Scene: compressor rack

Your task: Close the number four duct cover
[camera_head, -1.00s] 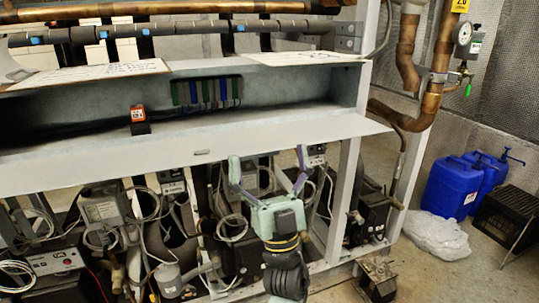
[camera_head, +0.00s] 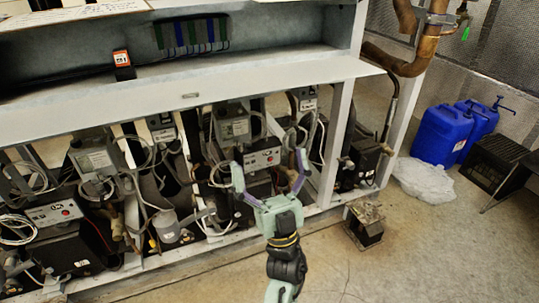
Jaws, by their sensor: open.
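A long grey duct (camera_head: 290,40) runs across the top of the rack and stands open at the front. Its pale cover panel (camera_head: 190,93) is folded out along the lower edge, with a small slot near its middle. No number four is legible on it. My gripper (camera_head: 268,165) is open and empty, fingers pointing up and spread apart. In the picture it is below the panel's front edge, in front of the compressors; its depth from them is hard to tell. A block of coloured terminals (camera_head: 192,34) and an orange-topped device (camera_head: 122,62) are inside the duct.
Compressors, control boxes (camera_head: 262,158) and loose cables fill the rack below. A rusty metal part (camera_head: 364,225) is on the floor by the rack. Blue canisters (camera_head: 442,135), a plastic bag (camera_head: 423,180) and a black crate (camera_head: 495,165) are at right. Floor at lower right is clear.

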